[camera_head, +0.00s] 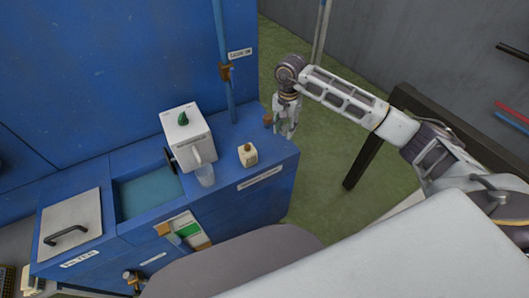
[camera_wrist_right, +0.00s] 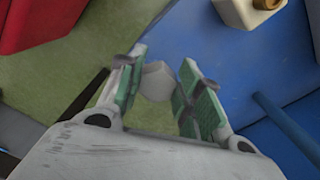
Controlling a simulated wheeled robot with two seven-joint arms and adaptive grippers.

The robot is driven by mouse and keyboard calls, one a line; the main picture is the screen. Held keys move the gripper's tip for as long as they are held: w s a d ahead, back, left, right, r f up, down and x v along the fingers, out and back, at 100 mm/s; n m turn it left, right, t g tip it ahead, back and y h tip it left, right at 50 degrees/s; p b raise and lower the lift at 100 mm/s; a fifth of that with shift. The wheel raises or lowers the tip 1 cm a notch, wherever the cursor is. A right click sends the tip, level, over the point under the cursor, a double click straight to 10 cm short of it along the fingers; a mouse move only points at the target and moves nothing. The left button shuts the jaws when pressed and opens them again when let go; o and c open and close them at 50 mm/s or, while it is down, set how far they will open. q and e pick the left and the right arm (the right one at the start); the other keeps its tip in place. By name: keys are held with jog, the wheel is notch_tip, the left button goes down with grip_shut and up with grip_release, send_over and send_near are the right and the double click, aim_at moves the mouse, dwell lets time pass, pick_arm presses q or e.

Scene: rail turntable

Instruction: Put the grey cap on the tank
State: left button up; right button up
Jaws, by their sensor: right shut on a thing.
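My right gripper (camera_head: 286,130) hangs just past the right edge of the blue unit, over the green floor. In the right wrist view its fingers (camera_wrist_right: 158,92) are shut on a light grey, angular piece (camera_wrist_right: 154,82), which looks like the grey cap. Part of the cap is hidden by the fingers, and it cannot be made out in the head view. The blue tank unit (camera_head: 270,160) has an open basin of water (camera_head: 150,192). My left gripper is out of view.
A white box with a green knob (camera_head: 187,135) stands beside the basin, with a clear cup (camera_head: 205,174) under it. A blue pipe (camera_head: 224,60) rises at the back. A handled lid (camera_head: 70,225) lies left.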

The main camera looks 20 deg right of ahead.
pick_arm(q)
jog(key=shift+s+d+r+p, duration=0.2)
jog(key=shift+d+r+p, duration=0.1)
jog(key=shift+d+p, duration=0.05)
pick_arm(e)
send_over(282, 152)
jog(key=shift+d+f, duration=0.1)
jog(key=shift+f, duration=3)
jog(key=shift+f, duration=0.1)
jog(key=shift+f, duration=1.8)
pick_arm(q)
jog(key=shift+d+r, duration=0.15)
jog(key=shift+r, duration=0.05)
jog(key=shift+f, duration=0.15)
pick_arm(e)
jog(key=shift+f, duration=0.1)
jog(key=o, duration=1.1)
